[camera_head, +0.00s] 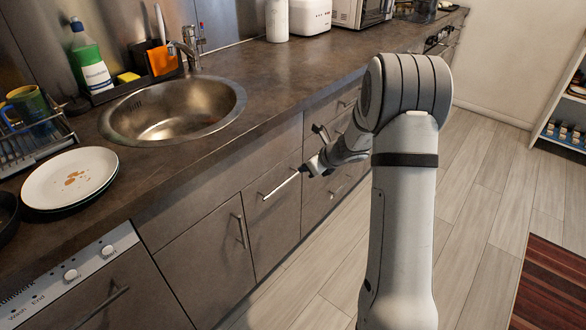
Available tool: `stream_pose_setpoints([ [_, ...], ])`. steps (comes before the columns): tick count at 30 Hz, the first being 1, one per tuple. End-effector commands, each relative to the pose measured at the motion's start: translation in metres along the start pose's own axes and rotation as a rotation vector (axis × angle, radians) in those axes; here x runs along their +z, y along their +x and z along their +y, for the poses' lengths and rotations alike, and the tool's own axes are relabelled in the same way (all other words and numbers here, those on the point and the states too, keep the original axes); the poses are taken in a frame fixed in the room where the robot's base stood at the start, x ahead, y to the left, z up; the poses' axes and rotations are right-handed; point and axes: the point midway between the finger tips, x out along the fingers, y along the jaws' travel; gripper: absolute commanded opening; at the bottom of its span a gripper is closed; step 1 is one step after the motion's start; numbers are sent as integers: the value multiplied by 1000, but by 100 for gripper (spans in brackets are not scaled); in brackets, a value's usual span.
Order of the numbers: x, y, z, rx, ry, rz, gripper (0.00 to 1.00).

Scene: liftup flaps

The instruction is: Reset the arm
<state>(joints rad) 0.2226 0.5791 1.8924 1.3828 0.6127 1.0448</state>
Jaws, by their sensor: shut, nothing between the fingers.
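My arm rises from the bottom right of the head view and bends over at its large elbow joint. It reaches forward and left toward the grey cabinet fronts (178,256). My gripper (305,169) is small and dark in this view, shut and empty. It appears near the right end of a horizontal drawer handle (280,185). I cannot tell whether it touches the handle. The drawers and doors around it look closed. Part of the cabinet row is hidden behind my arm.
The countertop (262,75) holds a round sink (175,108), a plate with crumbs (70,180), a dish rack (38,145) and a soap bottle (90,60). A dishwasher (95,290) is at lower left. Open floor (480,170) lies right of my arm, with a striped rug (552,285) and shelf (566,120).

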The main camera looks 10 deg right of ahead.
Motion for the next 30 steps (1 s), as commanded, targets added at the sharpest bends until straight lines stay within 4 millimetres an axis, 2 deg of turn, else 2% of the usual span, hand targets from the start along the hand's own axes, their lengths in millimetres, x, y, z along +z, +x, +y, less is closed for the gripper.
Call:
stream_pose_setpoints([
  [1,1,-13,-1,-3,1,0,0],
  [4,1,-27,-1,-2,0,0,0],
  [12,0,-41,1,1,-3,2,0],
  [14,3,-45,4,5,-24,4,0],
  [16,13,-57,14,18,-90,11,0],
  [20,43,-101,52,74,-358,42,0],
  [24,67,-165,109,162,-768,96,0],
  [30,76,-254,178,306,-1346,184,0],
])
